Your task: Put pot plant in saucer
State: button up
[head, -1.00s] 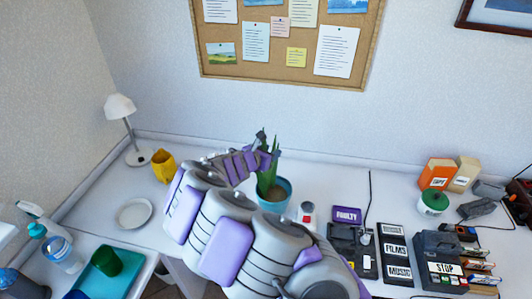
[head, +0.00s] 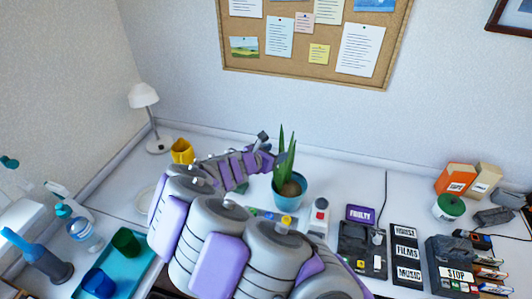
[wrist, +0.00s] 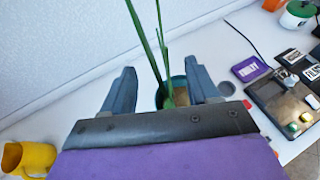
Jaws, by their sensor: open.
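The pot plant, with tall green leaves in a blue pot (head: 292,190), stands upright on the white desk in the head view. Its leaves also show in the wrist view (wrist: 158,50), with part of the pot low between the fingers. My gripper (wrist: 161,80) is open, with one grey finger on each side of the plant. I cannot tell whether either finger touches it. In the head view my gripper is just left of the leaves.
A yellow mug (head: 182,151) and a white lamp (head: 145,97) stand at the back left. A teal tray (head: 122,270) with cups is at the front left. A black device (head: 362,245) and labelled cases (head: 406,250) lie right of the plant.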

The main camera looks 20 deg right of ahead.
jog(key=shift+p+v, duration=0.5)
jog(key=shift+v, duration=1.85)
